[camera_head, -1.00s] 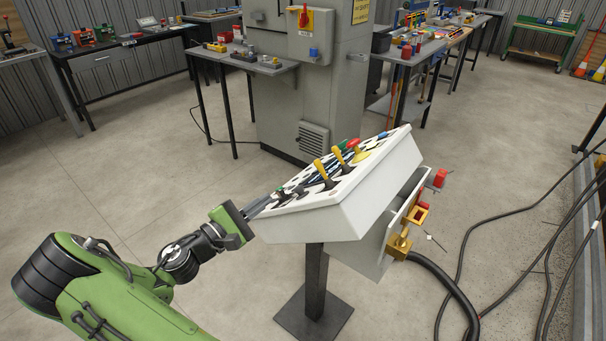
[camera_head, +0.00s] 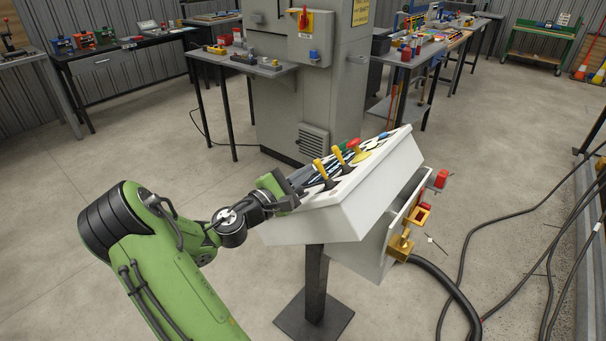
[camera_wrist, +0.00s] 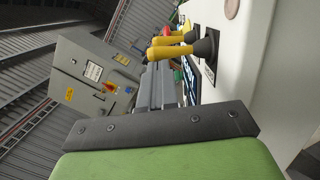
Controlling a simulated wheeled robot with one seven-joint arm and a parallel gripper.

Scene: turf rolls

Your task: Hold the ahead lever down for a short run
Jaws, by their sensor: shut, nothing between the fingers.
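The white control box (camera_head: 350,195) stands tilted on a dark post. Two yellow-handled levers stand on its panel: a nearer one (camera_head: 320,169) and a farther one (camera_head: 338,155). The wrist view shows the nearer lever (camera_wrist: 172,51) with a black boot, and the other (camera_wrist: 172,40) just behind it. I cannot read which one is marked ahead. My gripper (camera_head: 303,176) is shut and empty over the left part of the panel, beside the nearer lever. Its grey fingers (camera_wrist: 154,84) hide part of the panel. I see no clear contact with a lever.
A red knob (camera_head: 354,145) sits beyond the levers. Red and brass fittings (camera_head: 402,243) stick out from the box's right side, with a thick black cable below. A grey cabinet (camera_head: 312,95) and cluttered benches stand behind. The floor at left is clear.

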